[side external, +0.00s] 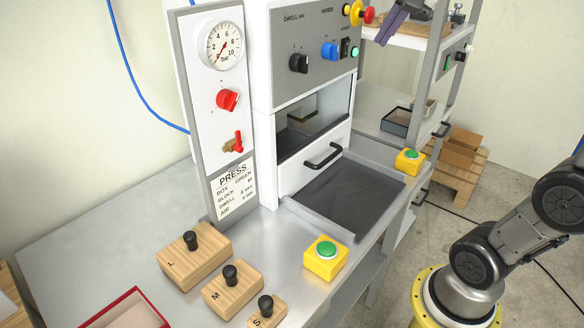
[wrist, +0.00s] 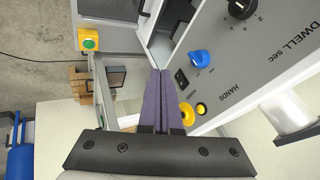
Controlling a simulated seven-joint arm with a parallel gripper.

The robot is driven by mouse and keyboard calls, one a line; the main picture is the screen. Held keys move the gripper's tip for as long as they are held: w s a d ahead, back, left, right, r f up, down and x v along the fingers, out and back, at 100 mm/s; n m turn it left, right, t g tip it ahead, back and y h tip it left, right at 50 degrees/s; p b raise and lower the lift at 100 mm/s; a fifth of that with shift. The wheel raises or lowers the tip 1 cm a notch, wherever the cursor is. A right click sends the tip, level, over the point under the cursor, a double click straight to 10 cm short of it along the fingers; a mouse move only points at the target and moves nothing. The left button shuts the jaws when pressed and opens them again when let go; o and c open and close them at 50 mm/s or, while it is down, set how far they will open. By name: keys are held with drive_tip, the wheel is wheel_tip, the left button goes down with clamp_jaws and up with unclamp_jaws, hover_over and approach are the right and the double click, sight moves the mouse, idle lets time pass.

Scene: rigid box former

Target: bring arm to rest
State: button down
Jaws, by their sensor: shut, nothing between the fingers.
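My gripper (wrist: 160,101) shows in the wrist view with its two purple fingers side by side, shut and empty. It hangs in the air in front of the press's grey control panel (wrist: 258,75). In the side external view only part of my gripper (side external: 390,24) shows at the top edge, right of the red and yellow knob on the panel; the rest of it is out of frame. My lower arm shows at the right edge of that view.
The press (side external: 310,55) stands on a metal bench with a dark tray (side external: 350,199) in front. Wooden blocks L (side external: 187,262), M (side external: 232,293) and S (side external: 267,314) sit front left. Yellow button boxes (side external: 326,258) flank the tray. A shelf (side external: 390,38) stands behind my gripper.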

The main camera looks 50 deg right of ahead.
drive_tip(key=s+a+f+n+y, duration=0.2)
drive_tip(key=s+a+f+n, duration=0.4)
drive_tip(key=f, duration=0.4)
drive_tip(key=s+a+f+n+y, duration=0.1)
drive_tip(key=s+a+f+n, duration=0.6)
drive_tip(key=f+n, duration=0.2)
drive_tip(key=shift+s+a+f+g+y, duration=0.3)
drive_tip(key=shift+f+y, duration=0.1)
drive_tip(key=shift+f, duration=0.15)
